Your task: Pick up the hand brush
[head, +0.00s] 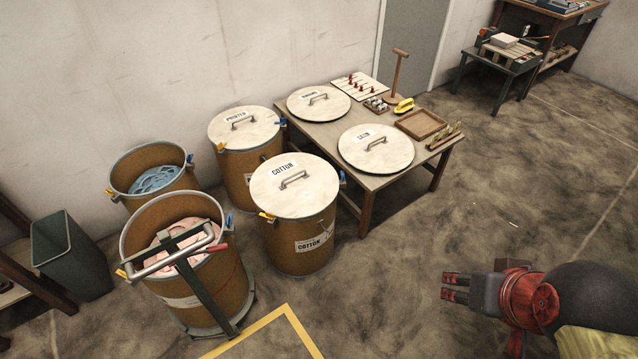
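A small yellow object with a handle-like shape (403,105) lies on the wooden table (412,181), near its back right edge. It looks most like the hand brush, but it is too small to be sure. My gripper (449,287) is at the lower right, over the floor and well apart from the table. Its two dark fingers point left with a gap between them, and nothing shows in the gap.
Round lids, a wooden tray (421,123), a small rack (444,137) and a wooden stand (397,75) crowd the table. Several drums stand left of it, including a lidded cotton drum (299,240). Open floor (510,190) lies between my gripper and the table.

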